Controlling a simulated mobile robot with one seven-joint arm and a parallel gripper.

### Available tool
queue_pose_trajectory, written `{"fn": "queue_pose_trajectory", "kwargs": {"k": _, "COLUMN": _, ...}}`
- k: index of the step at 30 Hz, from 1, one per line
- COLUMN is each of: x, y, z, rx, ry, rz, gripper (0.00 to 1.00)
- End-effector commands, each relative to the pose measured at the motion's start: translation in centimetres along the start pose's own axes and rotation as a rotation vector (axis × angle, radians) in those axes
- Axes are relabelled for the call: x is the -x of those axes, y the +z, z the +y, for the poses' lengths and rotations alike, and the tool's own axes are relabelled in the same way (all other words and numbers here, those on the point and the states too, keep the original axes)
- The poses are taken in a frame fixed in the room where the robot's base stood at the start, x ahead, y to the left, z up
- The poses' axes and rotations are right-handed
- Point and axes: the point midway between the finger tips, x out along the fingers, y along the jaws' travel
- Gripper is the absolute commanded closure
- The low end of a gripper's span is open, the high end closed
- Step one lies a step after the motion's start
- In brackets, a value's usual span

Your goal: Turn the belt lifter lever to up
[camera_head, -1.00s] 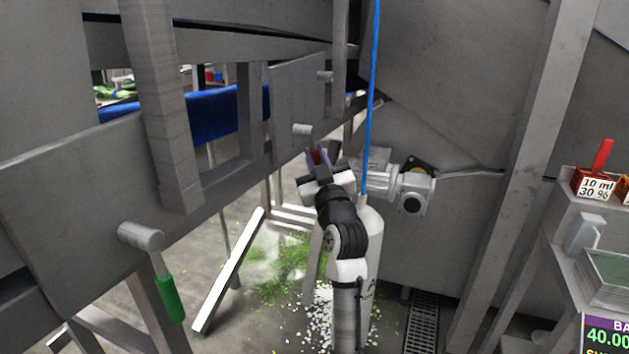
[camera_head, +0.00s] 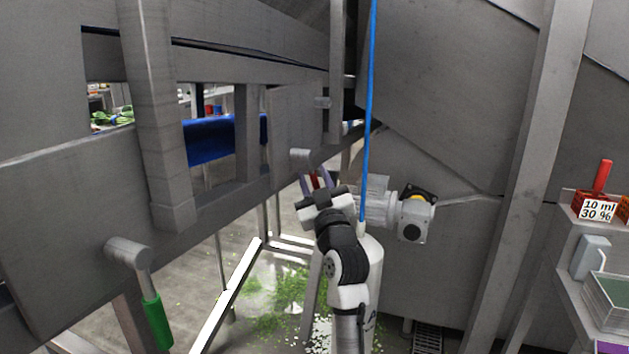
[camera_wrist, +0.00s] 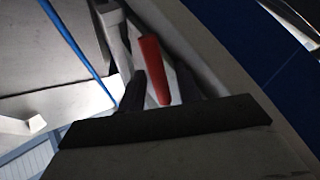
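A lever with a red handle (camera_head: 314,181) hangs from a grey pivot (camera_head: 301,155) on the frame's side plate. My gripper (camera_head: 316,181) is at this lever, with its dark fingers on either side of the red handle. The wrist view shows the red handle (camera_wrist: 153,72) between the fingers. It lies close to the left finger, and a gap shows at the right finger. A second lever with a green handle (camera_head: 157,321) hangs down from a pivot at the left front. No label shows which lever is the belt lifter.
A motor with a gearbox (camera_head: 411,217) sits just right of my gripper. A blue hose (camera_head: 370,110) runs down close by. Steel frame posts (camera_head: 150,110) stand left. A shelf with a red-handled box (camera_head: 597,207) is at the right. Green scraps (camera_head: 290,290) lie on the floor.

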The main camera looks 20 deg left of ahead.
Motion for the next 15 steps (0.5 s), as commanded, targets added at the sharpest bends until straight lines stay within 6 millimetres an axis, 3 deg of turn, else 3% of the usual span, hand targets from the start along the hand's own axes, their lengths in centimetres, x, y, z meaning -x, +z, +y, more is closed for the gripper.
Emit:
{"fn": "queue_pose_trajectory", "kwargs": {"k": 8, "x": 0.2, "y": 0.1, "z": 0.0, "rx": 0.0, "ry": 0.0, "rz": 0.0, "gripper": 0.67}}
{"fn": "queue_pose_trajectory", "kwargs": {"k": 11, "x": 1.2, "y": 0.1, "z": 0.0, "rx": 0.0, "ry": 0.001, "rz": 0.0, "gripper": 0.67}}
{"fn": "queue_pose_trajectory", "kwargs": {"k": 15, "x": 3.9, "y": 0.3, "z": 0.0, "rx": -0.001, "ry": 0.002, "rz": -0.001, "gripper": 0.67}}
